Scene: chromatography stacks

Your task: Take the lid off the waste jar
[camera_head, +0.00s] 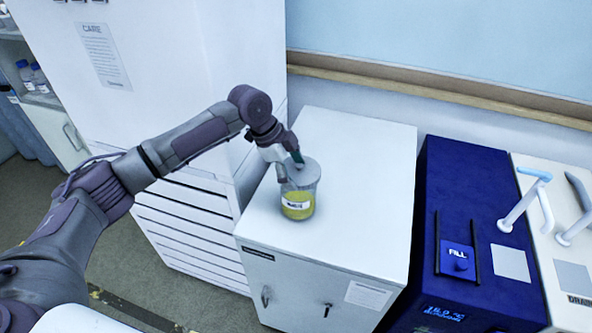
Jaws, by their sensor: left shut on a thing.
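The waste jar (298,204) is a clear jar with yellow liquid and a white label. It stands upright on top of a white cabinet (368,170). Its grey lid (304,173) sits at the jar's mouth; I cannot tell whether there is a gap between them. My left gripper (289,169) reaches in from the left and is shut on the lid at its far left side. The gripper partly hides the lid. My right gripper is not in view.
A tall white unit (215,60) with a notice stands left of the cabinet. A blue bath (470,200) marked FILL and a white unit with taps (565,245) stand to the right. The cabinet top right of the jar is clear. A wall with a wooden rail (430,88) is behind.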

